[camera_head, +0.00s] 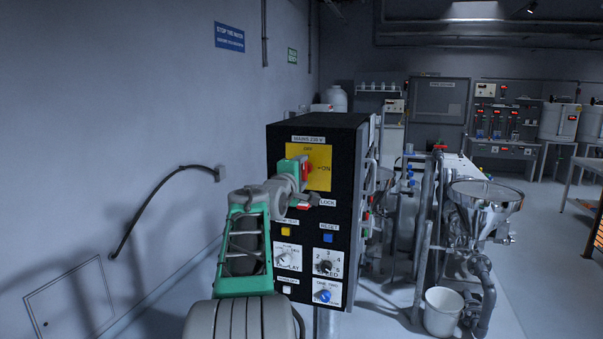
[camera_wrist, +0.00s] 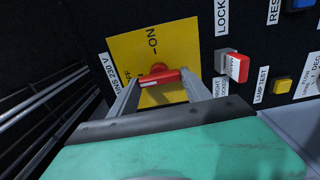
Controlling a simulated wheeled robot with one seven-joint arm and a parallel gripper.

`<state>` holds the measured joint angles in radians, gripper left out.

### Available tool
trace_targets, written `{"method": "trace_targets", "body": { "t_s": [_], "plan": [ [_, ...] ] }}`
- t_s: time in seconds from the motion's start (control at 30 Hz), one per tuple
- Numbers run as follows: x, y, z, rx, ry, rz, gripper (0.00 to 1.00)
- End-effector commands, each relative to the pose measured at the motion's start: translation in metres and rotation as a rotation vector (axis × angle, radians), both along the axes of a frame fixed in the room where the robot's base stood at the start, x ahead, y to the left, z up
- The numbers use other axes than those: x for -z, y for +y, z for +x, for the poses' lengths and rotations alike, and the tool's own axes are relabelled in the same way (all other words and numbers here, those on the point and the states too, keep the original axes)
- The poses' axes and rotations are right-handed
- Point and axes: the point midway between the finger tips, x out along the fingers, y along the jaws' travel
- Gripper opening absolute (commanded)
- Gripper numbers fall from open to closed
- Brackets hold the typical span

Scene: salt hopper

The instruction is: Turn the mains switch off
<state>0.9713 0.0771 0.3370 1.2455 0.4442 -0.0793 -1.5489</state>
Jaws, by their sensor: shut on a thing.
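The mains switch is a red rotary handle (camera_wrist: 163,77) on a yellow plate (camera_head: 322,180), set high on the black control box (camera_head: 350,140). The plate is marked OFF at the top and ON at the right, under a label reading MAINS 230 V. My gripper (camera_wrist: 158,84) is shut on the handle, one finger on each side. In the wrist view the handle lies across between the fingers, with a white mark at its end nearer the MAINS label. In the head view my gripper (camera_head: 306,170) hides much of the handle.
A red and white lock piece (camera_wrist: 235,66) sticks out just beside the plate, near the LOCK label. Yellow (camera_wrist: 283,87) and blue (camera_head: 328,238) buttons and knobs sit lower on the panel. A steel hopper (camera_head: 486,195) and white bucket (camera_head: 443,311) stand to the right.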

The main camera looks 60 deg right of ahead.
Motion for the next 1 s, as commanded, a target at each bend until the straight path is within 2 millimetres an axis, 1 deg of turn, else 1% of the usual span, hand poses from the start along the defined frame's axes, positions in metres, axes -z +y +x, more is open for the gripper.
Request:
{"method": "trace_targets", "body": {
  "t_s": [0.03, 0.17, 0.2, 0.43, 0.47, 0.67, 0.77, 0.87, 1.0],
  "plan": [
    [-0.004, 0.0, 0.0, -0.001, -0.001, -0.007, 0.16],
    [-0.004, 0.0, 0.0, 0.0, -0.002, -0.007, 0.16],
    [-0.004, 0.0, 0.0, 0.0, -0.002, -0.007, 0.58],
    [-0.002, 0.0, 0.0, 0.0, -0.002, -0.004, 0.77],
    [-0.002, 0.0, 0.0, 0.0, -0.002, -0.004, 0.78],
    [-0.001, 0.0, 0.0, 0.0, -0.001, -0.002, 0.78],
    [0.0, 0.006, 0.0, -0.001, -0.002, -0.003, 0.78],
    [0.001, 0.023, -0.003, -0.002, -0.004, -0.004, 0.78],
    [0.001, 0.053, -0.008, -0.003, -0.004, -0.005, 0.78]
  ]
}}
